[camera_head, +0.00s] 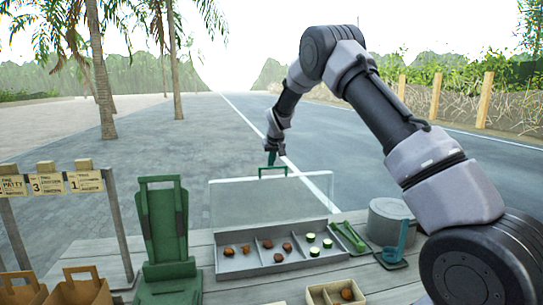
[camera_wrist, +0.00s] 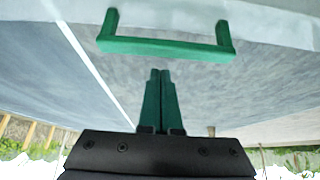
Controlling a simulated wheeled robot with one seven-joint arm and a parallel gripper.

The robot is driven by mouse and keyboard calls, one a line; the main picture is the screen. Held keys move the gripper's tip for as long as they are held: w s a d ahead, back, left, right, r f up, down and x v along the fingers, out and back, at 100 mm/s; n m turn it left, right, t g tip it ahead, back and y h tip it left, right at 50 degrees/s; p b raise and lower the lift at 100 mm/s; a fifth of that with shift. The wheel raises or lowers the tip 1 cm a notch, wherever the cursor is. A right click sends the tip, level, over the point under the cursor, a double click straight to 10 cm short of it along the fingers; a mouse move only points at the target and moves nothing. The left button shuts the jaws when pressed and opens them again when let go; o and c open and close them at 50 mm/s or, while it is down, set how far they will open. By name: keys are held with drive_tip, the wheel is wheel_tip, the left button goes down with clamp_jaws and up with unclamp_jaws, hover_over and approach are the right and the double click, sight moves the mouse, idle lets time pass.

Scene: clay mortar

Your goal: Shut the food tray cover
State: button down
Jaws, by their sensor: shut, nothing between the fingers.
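The food tray (camera_head: 245,268) is a grey compartmented box on the wooden table, with brown pieces and pale green-rimmed slices inside. Its clear cover (camera_head: 262,203) stands raised at the tray's back edge. A green handle (camera_head: 273,168) is on the cover's top edge; it also shows large in the wrist view (camera_wrist: 165,48). My gripper (camera_head: 271,158) is at the handle, its green fingers together and empty. In the wrist view the fingertips (camera_wrist: 160,72) point at the handle's bar with a small gap in the picture; I cannot tell whether they touch.
A green stand (camera_head: 165,225) is left of the tray. A small wooden box (camera_head: 335,293) is in front. Paper bags (camera_head: 80,290) stand at left.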

drive_tip(key=shift+s+d+r, duration=0.15)
drive_tip(key=shift+s+r, duration=0.1)
drive_tip(key=shift+s, duration=0.55)
drive_tip(key=shift+s+d+r, duration=0.15)
drive_tip(key=shift+s+r, duration=0.05)
drive_tip(key=shift+s, duration=0.6)
drive_tip(key=shift+s, duration=0.1)
